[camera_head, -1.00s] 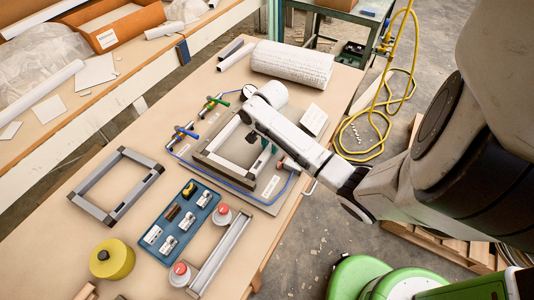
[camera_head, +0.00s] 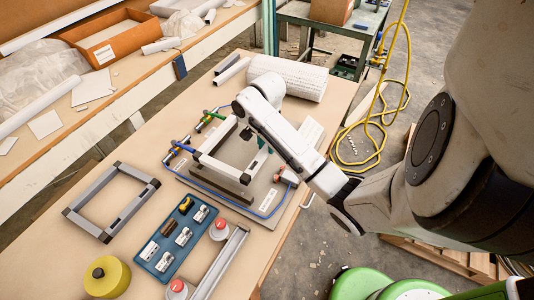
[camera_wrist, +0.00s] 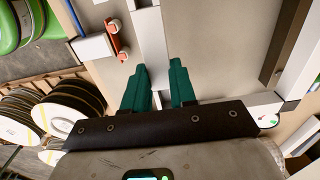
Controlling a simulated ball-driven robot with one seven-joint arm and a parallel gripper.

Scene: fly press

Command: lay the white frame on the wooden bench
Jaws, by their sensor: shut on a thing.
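The white frame (camera_head: 222,168), a rectangle with dark corner and side parts, is at the flat fixture plate on the wooden bench (camera_head: 40,265). It appears slightly raised over the plate; the exact gap cannot be told. My gripper (camera_head: 255,138) comes from the right, its teal fingers shut on the frame's right-hand side. In the wrist view, the fingers (camera_wrist: 160,88) sit either side of a white bar (camera_wrist: 150,45) of the frame. The grip's contact is partly hidden by the gripper body.
A grey frame (camera_head: 110,200) lies on the bench at left, near a blue tray (camera_head: 156,258) and yellow roll (camera_head: 106,277). Clamps (camera_head: 178,150) and a blue hose edge the plate. A white roll (camera_head: 290,76) lies behind. Bare bench shows at front left.

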